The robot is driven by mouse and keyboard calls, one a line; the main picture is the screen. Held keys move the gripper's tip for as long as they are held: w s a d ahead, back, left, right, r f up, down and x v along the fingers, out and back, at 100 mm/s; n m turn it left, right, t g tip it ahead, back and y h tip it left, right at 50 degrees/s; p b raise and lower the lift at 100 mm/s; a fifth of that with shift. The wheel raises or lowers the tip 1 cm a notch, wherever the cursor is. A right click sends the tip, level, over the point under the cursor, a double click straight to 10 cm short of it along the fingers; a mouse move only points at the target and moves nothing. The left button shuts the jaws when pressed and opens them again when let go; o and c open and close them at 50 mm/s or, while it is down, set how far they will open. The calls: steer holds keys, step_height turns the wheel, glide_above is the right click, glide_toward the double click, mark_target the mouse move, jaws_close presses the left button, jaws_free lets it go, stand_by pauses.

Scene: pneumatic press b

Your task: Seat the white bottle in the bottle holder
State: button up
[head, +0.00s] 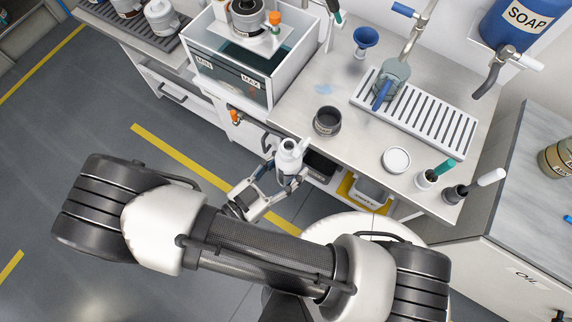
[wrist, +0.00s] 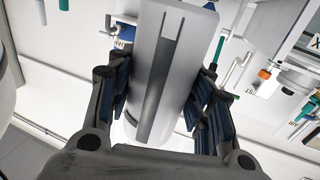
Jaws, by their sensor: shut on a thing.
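The white bottle (head: 290,158) is held in front of the counter's near edge in the head view, with its narrow spout at the top. My gripper (head: 282,176) is shut on the bottle's body from the near left. In the wrist view the bottle (wrist: 172,65) stands between both fingers, slightly tilted in the picture, with a dark groove along its side. A dark, round, open cup (head: 327,121) stands on the counter to the upper right of the bottle, apart from it. It may be the bottle holder; I cannot tell for sure.
The counter (head: 352,152) has free room around the cup. A blue funnel (head: 365,38), a drain rack (head: 430,122) and a white round lid (head: 396,159) stand farther off. A water tank (head: 232,80) is at the left. A yellow tray (head: 347,187) sits below the counter.

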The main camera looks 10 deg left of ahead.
steer(key=w+d, duration=0.4)
steer(key=w, duration=0.7)
steer(key=w+d+f+b, duration=0.1)
steer(key=w+d, duration=0.3)
steer(key=w, duration=0.6)
steer(key=shift+w, duration=0.35)
steer(key=shift+f+b, duration=2.2)
steer(key=shift+f, duration=0.45)
steer(key=o, duration=1.3)
steer(key=shift+a, duration=0.1)
steer(key=v, duration=1.2)
steer(key=shift+s, duration=0.1)
